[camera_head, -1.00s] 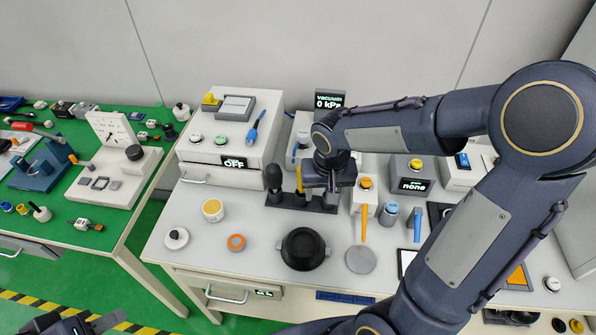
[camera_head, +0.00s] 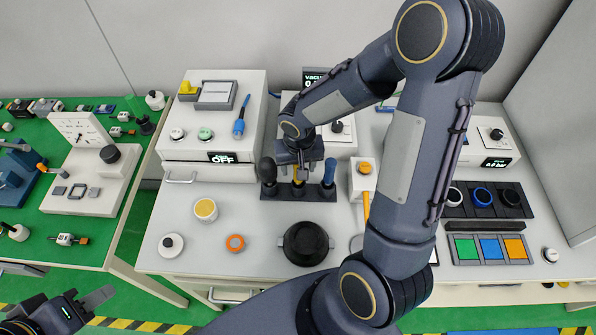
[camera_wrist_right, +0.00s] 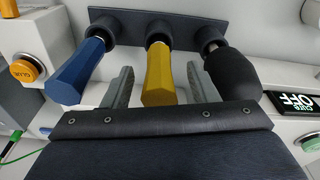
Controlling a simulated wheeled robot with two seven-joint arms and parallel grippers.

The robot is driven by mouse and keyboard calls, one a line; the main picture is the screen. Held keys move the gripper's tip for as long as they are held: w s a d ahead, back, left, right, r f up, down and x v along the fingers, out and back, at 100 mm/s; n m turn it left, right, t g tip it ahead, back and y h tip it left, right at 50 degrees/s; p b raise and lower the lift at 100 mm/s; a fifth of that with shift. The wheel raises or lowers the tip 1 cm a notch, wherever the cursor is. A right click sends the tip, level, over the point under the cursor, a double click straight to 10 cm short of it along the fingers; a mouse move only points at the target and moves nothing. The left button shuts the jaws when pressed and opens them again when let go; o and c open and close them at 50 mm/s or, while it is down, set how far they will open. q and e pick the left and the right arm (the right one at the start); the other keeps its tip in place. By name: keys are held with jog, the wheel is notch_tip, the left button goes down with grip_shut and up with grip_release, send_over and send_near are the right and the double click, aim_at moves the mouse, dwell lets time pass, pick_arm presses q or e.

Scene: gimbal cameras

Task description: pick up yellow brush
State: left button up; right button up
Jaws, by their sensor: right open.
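The yellow brush (camera_wrist_right: 158,75) stands upright in the middle place of a dark rack (camera_wrist_right: 120,18), handle toward the wrist camera. It shows partly in the head view (camera_head: 297,176), under my right gripper. My right gripper (camera_wrist_right: 160,70) is open, with one finger on each side of the yellow handle and gaps between. The brush's lower end is hidden in the rack. My left gripper (camera_head: 92,302) is at the head view's lower left corner, away from the rack; its jaw opening is unclear.
A blue-handled brush (camera_wrist_right: 78,70) and a black-handled tool (camera_wrist_right: 232,75) flank the yellow one closely. A black bowl (camera_head: 306,243), a yellow-topped jar (camera_head: 205,209) and an orange ring (camera_head: 235,243) lie in front. A white box (camera_head: 212,140) stands behind left.

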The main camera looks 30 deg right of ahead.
jog(key=shift+f, duration=0.65)
jog(key=c, duration=1)
jog(key=shift+c, duration=0.2)
jog(key=shift+r, duration=0.15)
